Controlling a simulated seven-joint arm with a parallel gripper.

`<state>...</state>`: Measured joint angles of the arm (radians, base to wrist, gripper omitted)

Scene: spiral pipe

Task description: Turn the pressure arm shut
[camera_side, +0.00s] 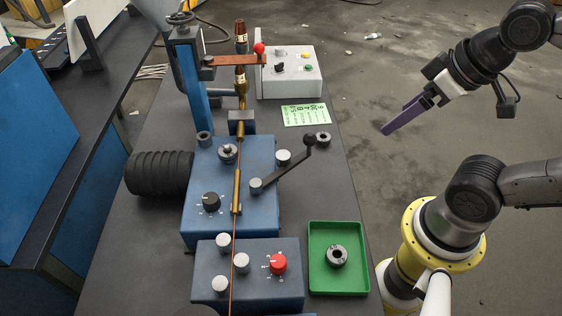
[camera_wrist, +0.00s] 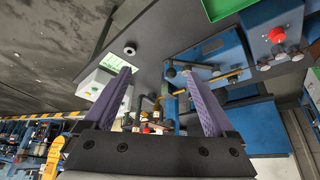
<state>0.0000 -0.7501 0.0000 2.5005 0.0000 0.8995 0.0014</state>
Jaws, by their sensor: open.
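The flat copper-brown arm (camera_side: 236,60) sits at the top of the blue post (camera_side: 192,85) in the side view. It extends right to a red ball knob (camera_side: 259,48), past the upright brass rod; I take it to be the pressure arm. A black crank lever (camera_side: 284,164) with a ball end rises from the blue machine block (camera_side: 260,205). My gripper (camera_side: 390,128) is open and empty, in the air right of the bench and apart from both levers. In the wrist view its purple fingers (camera_wrist: 157,71) stand wide apart, with machine parts beyond, partly hidden.
A white button box (camera_side: 289,72) stands at the back, near a green card (camera_side: 305,115) and a dark ring (camera_side: 323,138). A green tray (camera_side: 339,288) holds another ring (camera_side: 336,256) at front right. A blue box has a red knob (camera_side: 278,264).

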